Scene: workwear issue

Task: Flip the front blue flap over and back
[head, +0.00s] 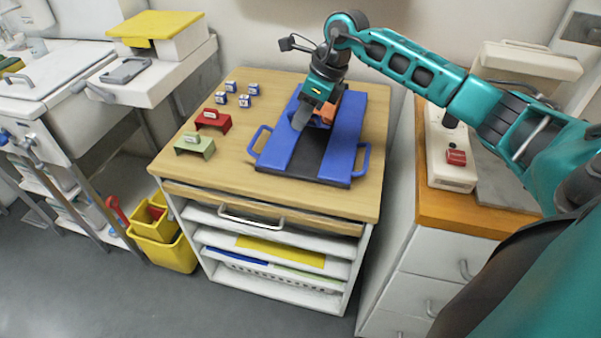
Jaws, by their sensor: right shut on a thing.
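A folding board (312,158) lies on the wooden worktop, with a dark middle strip and long blue panels on its left (279,143) and right (345,143). Each side panel has a blue loop handle. My right gripper (304,116) is over the middle of the board, pointing down, with its fingers shut. A small blue part, seemingly the front blue flap (322,121), shows at the fingers; the exact grip is hidden. The dark strip in front of it is bare. An orange piece (326,112) shows behind the fingers, partly hidden. My left gripper is out of view.
Left of the board stand a red stand (213,120), a green stand (194,145) and several small blue-and-white boxes (244,100). The worktop's front strip (270,188) is clear.

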